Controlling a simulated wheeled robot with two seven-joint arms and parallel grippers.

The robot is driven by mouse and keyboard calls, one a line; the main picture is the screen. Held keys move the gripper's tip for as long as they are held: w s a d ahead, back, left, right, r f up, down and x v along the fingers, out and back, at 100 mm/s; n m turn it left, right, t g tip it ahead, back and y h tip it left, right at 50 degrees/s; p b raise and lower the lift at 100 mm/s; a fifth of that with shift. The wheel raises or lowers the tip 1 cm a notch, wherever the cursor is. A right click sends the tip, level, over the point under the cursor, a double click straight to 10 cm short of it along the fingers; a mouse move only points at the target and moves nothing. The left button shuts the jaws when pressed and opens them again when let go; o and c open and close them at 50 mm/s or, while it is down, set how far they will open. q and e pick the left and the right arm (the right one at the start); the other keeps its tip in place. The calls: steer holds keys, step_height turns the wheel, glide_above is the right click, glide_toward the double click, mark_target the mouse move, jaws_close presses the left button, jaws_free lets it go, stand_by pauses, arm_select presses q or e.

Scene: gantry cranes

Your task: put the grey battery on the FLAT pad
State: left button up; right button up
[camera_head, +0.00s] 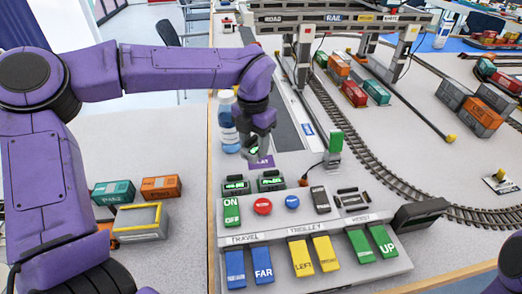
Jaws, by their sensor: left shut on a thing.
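My left gripper (256,146) points down above the back of the control panel. It is shut on a small dark grey block with a bright green patch, which looks like the grey battery (253,150) and is mostly covered by the fingers. Just below it is a purple pad (262,161) with pale lettering, partly hidden and too small to read surely. I cannot tell whether the battery touches the pad. My right gripper is not in view.
Two dark green-marked blocks (270,182) sit in front of the pad. The control panel (310,240) has coloured buttons and keys. A water bottle (228,120) stands left of the gripper. A green upright piece (335,142) stands to the right, with curved track (375,175) beyond.

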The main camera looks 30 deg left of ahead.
arm_select(q)
glide_above(260, 163)
step_height(260, 163, down, 6)
steer(key=shift+s+f, duration=0.1)
steer(key=f, duration=0.3)
steer(key=shift+w+f, duration=0.3)
steer(key=shift+s, duration=0.1)
steer(key=shift+f, duration=0.15)
steer(key=o, duration=1.2)
step_height(260, 163, up, 12)
steer(key=shift+r+p, duration=0.25)
steer(key=shift+p, duration=0.1)
